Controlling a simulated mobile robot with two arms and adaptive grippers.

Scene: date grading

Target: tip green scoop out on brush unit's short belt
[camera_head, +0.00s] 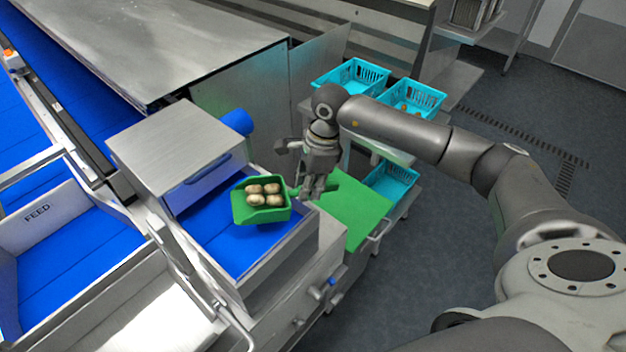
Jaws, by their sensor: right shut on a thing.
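The green scoop (240,210) is level and holds several pale brown dates (263,194). It is above the blue short belt (222,248) of the brush unit (175,145), near the belt's right side. My right gripper (308,192) is shut on the scoop's handle, at the right edge of the unit. The fingers hide part of the handle. My left gripper is not in view.
A green board (355,212) lies right of the belt unit. Turquoise crates (350,78) stand behind my right arm, with another crate (392,182) lower down. A bin marked FEED (45,212) is at the left. The belt's front part is clear.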

